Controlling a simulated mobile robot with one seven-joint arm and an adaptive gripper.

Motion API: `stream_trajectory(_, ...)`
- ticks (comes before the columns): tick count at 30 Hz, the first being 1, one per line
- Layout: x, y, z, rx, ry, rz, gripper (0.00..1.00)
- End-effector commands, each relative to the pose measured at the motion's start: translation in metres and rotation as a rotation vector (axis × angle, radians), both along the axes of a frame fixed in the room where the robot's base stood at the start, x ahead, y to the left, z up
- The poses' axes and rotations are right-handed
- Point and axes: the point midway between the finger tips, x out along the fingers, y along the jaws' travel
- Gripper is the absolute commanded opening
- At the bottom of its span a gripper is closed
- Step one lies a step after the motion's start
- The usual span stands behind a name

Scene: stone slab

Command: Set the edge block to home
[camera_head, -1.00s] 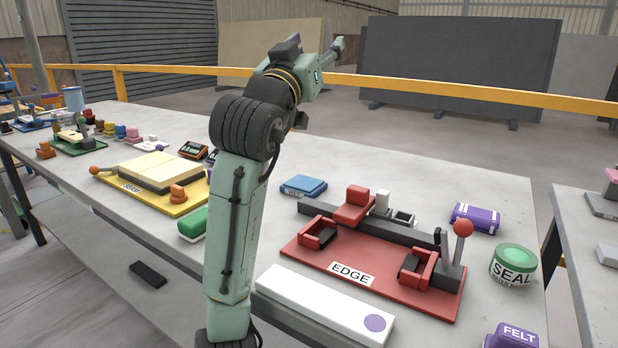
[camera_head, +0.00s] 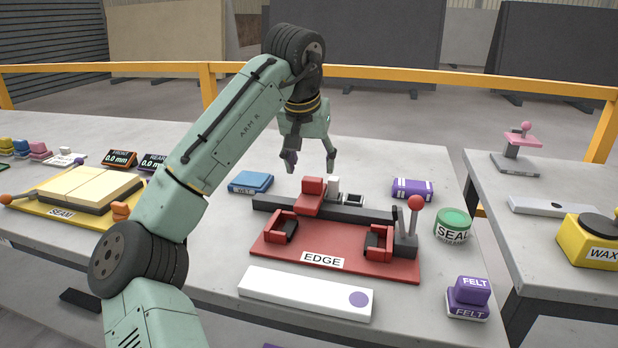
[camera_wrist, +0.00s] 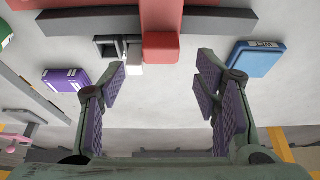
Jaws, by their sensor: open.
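The edge station is a red base plate (camera_head: 330,243) labelled EDGE, with a dark grey rail (camera_head: 268,205) along its back. A red block (camera_head: 311,190), seemingly the edge block, sits across the rail left of its middle. In the wrist view the red block (camera_wrist: 160,46) lies ahead, between the two fingertip lines. My gripper (camera_head: 311,163) points down above the table, just behind and above the block. In the wrist view my gripper (camera_wrist: 163,75) is open, with nothing between its fingers. No home mark is readable.
A white block (camera_head: 333,186) and a small dark open box (camera_head: 353,199) stand behind the rail. A red-knobbed lever (camera_head: 415,204) rises at the right end. A blue pad (camera_head: 250,181) lies left and a purple box (camera_head: 412,189) right. A long white bar (camera_head: 305,294) lies in front.

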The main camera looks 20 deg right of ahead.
Motion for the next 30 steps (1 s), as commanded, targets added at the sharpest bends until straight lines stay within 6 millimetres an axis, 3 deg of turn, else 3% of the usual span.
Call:
stream_trajectory(6, 0.012, -0.008, -0.036, 0.000, 0.000, 0.001, 0.57)
stream_trajectory(12, 0.018, -0.012, -0.053, -0.002, -0.002, 0.000, 0.57)
stream_trajectory(22, 0.020, -0.013, -0.056, -0.003, -0.003, 0.000, 0.57)
stream_trajectory(30, 0.019, -0.013, -0.056, -0.003, -0.003, 0.000, 0.39)
